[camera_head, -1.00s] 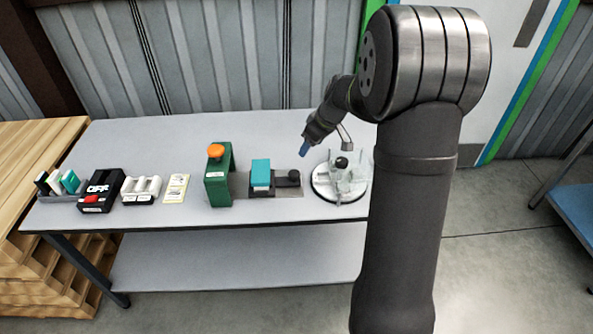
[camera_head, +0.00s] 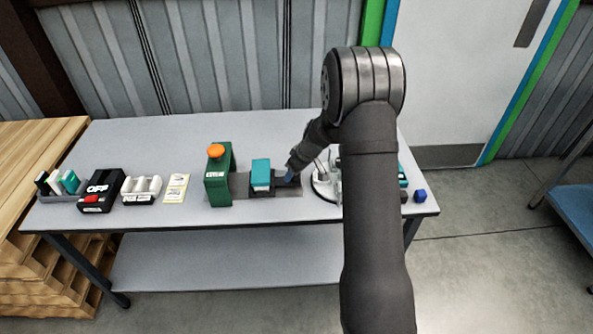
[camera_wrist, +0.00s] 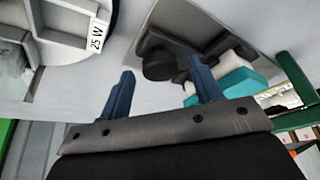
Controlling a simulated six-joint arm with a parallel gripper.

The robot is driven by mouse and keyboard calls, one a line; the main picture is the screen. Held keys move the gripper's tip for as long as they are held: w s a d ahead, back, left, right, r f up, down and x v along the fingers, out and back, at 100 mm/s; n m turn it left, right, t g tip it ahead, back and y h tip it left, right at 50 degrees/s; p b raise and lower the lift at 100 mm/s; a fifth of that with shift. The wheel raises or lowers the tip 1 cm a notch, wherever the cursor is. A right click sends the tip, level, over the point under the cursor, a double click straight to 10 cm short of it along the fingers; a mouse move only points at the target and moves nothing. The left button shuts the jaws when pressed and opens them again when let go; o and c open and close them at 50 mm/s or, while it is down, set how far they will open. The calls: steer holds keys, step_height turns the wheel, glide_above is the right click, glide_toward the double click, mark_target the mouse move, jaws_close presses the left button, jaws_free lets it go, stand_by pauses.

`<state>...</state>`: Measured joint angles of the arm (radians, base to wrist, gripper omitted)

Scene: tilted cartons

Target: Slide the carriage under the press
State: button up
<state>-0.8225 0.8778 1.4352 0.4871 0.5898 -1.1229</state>
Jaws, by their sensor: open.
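The carriage (camera_head: 262,191) is a dark sled on a grey rail plate, with a teal-and-white carton (camera_head: 261,174) on it. A round dark knob (camera_wrist: 159,64) stands at the carriage's end in the wrist view. The press (camera_head: 218,176) is a green frame with an orange button on top, left of the carriage. My gripper (camera_head: 290,177) is at the right end of the carriage, by the knob. In the wrist view my gripper's blue fingers (camera_wrist: 162,90) are apart and empty, with the knob beyond them; I cannot tell if they touch it.
A round white fixture (camera_head: 321,187) stands just right of my gripper, partly behind my arm. Left of the press are a yellow card (camera_head: 176,187), white rolls (camera_head: 141,188) and a black OFF box (camera_head: 101,190).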

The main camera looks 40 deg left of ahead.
mark_target(255, 172)
jaws_close()
steer(key=s+a, duration=0.9)
steer(key=shift+s+a, duration=0.3)
steer(key=shift+a, duration=0.05)
jaws_free()
steer(key=shift+s, duration=0.1)
steer(key=shift+r, duration=0.1)
steer(key=v, duration=1.7)
steer(key=shift+d, duration=0.15)
